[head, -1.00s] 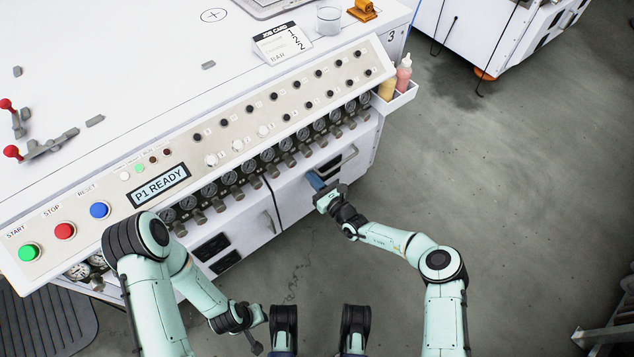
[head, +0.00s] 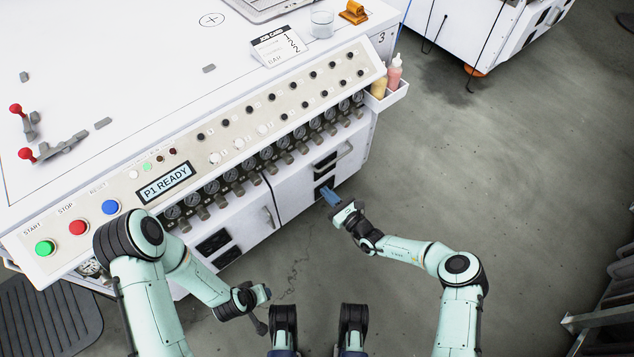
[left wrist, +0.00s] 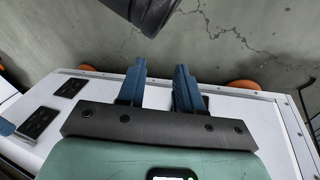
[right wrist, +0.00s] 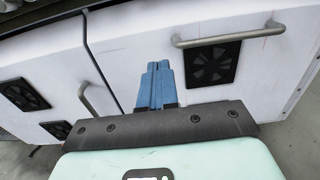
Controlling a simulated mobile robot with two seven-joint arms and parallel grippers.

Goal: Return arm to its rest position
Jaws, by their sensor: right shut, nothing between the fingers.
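My right gripper (head: 331,197) is in front of the white machine's lower cabinet, below the row of gauges. Its blue fingers are together and empty, as the right wrist view (right wrist: 157,85) shows, with cabinet doors, a handle and a vent behind them. My left arm is folded at the lower left of the head view, and its gripper is mostly hidden there. In the left wrist view my left gripper (left wrist: 160,84) has its two blue fingers apart with nothing between them.
The control panel (head: 235,128) has a "P1 READY" display (head: 164,183) and coloured buttons. A side tray (head: 392,98) holds two bottles. A door handle (right wrist: 228,38) sticks out near my right gripper. A dark mat (head: 45,325) lies lower left. Grey floor (head: 510,160) is clear at right.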

